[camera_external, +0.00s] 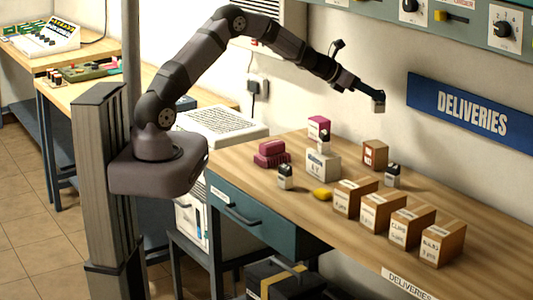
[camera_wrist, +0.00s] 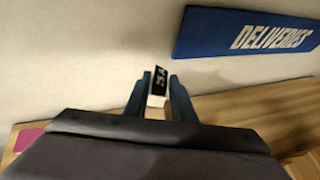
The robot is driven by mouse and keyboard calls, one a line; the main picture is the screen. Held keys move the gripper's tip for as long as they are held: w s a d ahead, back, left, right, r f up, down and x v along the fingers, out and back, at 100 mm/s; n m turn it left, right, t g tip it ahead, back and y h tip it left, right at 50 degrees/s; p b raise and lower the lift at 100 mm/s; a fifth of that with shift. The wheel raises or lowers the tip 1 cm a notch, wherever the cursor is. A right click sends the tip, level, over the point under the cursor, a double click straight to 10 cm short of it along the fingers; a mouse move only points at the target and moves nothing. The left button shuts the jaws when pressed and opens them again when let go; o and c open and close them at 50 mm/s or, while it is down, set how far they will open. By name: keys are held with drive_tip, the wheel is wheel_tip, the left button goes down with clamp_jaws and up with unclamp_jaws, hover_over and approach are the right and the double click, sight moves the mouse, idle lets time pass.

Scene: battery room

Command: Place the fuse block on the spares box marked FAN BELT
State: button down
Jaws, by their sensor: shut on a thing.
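My gripper (camera_external: 378,99) is high above the far side of the workbench, near the wall. It is shut on a small fuse block (camera_external: 379,106); in the wrist view the fuse block (camera_wrist: 158,84) shows a dark face with pale, sideways marks between the two blue fingers (camera_wrist: 158,97). Several cardboard boxes stand in a row along the front right of the bench: one at the left end (camera_external: 351,199), a second (camera_external: 380,212), a third (camera_external: 411,228) and one at the right end (camera_external: 441,243). Their labels are too small to read surely, so I cannot tell which is marked FAN BELT.
A brown carton (camera_external: 374,154) stands behind. A blue DELIVERIES sign (camera_external: 460,104) hangs on the wall.

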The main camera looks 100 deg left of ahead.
drive_tip(key=shift+f, duration=5)
drive_tip(key=shift+f+b, duration=0.2)
drive_tip(key=shift+b, duration=0.15)
drive_tip(key=c, duration=1.5)
unclamp_jaws()
drive_tip(key=shift+r, duration=0.2)
drive_tip(key=b+v, duration=0.3)
drive_tip(key=v, duration=0.9)
drive_tip(key=shift+d, duration=0.1)
